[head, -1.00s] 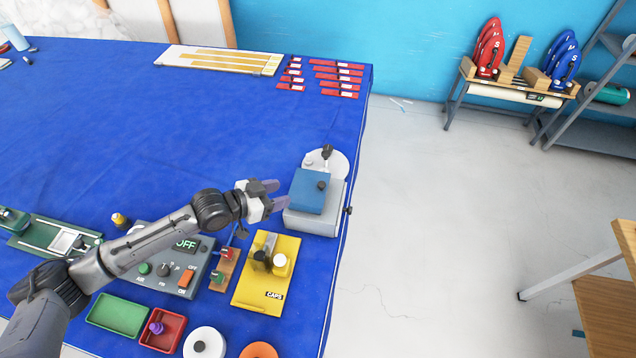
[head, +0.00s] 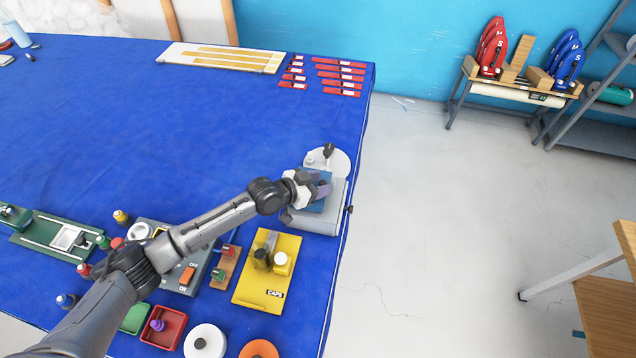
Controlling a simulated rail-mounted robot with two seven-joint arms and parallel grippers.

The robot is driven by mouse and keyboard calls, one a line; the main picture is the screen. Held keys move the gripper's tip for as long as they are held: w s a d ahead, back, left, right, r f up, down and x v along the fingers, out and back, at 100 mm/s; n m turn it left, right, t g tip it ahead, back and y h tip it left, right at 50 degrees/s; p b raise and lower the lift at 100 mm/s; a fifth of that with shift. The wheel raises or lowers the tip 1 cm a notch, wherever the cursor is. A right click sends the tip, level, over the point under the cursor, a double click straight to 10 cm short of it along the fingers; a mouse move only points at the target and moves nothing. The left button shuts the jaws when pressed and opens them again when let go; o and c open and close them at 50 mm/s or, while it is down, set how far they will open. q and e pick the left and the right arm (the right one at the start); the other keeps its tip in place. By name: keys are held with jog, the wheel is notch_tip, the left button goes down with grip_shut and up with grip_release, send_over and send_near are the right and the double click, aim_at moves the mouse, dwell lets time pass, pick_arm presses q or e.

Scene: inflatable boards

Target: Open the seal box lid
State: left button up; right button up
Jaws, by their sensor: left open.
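The seal box (head: 318,222) is a grey box with a blue lid (head: 314,206) near the right edge of the blue table. The lid lies on the box, and its dark knob is mostly hidden by my gripper. My left gripper (head: 322,186) is open, with its fingers over the lid around where the knob is. I cannot tell whether the fingers touch the knob. My right gripper does not show.
A white round disc with a black knob (head: 328,152) stands just behind the box. A yellow CAPS board (head: 262,292) and a grey control panel (head: 205,270) lie in front and left. Red tags (head: 340,77) lie at the back. The table's middle is clear.

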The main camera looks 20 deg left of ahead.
pick_arm(q)
grip_shut()
dwell(0.5)
